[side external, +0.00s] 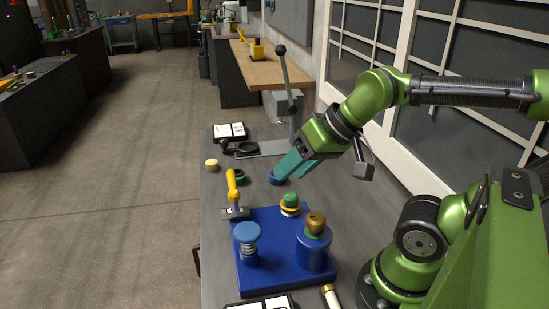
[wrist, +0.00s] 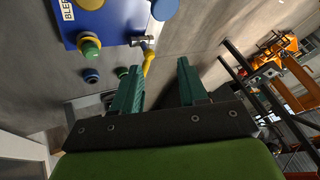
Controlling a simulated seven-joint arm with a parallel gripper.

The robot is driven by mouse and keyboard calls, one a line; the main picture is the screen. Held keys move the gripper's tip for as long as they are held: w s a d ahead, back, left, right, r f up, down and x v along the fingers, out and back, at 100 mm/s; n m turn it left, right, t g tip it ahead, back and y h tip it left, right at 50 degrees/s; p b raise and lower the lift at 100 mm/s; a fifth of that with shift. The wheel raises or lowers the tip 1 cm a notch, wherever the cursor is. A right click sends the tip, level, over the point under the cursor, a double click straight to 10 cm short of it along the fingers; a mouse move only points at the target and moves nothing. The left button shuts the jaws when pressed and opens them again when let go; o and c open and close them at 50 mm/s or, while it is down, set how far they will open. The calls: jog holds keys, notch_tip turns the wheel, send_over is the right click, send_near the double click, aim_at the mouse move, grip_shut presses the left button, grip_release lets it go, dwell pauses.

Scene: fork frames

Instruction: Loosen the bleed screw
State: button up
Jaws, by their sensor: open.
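A blue fixture plate (side external: 270,217) lies on the grey bench. It carries a blue-capped post with a spring (side external: 247,238), a blue cylinder with a brass knob (side external: 316,222) and a green-topped knob with a yellow ring (side external: 289,202). I cannot tell for certain which is the bleed screw. In the wrist view the plate (wrist: 113,30) shows at the top, with a partly cut-off label starting "BLE" (wrist: 67,10) and the green knob (wrist: 90,47). My gripper (side external: 286,172) is open and empty, above the bench behind the plate; its two teal fingers (wrist: 158,72) stand apart.
A lever stand (side external: 287,85) rises at the back. Bare bench shows left of the plate.

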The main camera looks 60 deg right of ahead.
jog(key=o, duration=0.4)
jog(key=shift+w+d+r, duration=0.1)
jog(key=shift+w, duration=0.1)
jog(key=shift+c, duration=0.2)
jog(key=shift+o, duration=0.7)
jog(key=d+r+g, duration=0.1)
jog(key=s+d+r+g, duration=0.1)
jog(key=r+g, duration=0.1)
jog(key=shift+m+h, duration=0.3)
jog(key=shift+h, duration=0.1)
notch_tip(320, 180, up, 3)
jog(key=m+g, duration=0.2)
jog(key=g, duration=0.1)
send_over(316, 215)
jog(key=s+d, duration=0.1)
jog(key=d, duration=0.1)
jog(key=f, duration=0.5)
jog(key=a+f, duration=0.1)
jog(key=f, duration=0.5)
jog(key=w+a+f, duration=0.1)
jog(key=f, duration=0.4)
jog(key=shift+f, duration=0.3)
jog(key=shift+d, duration=0.1)
jog(key=c, duration=1.1)
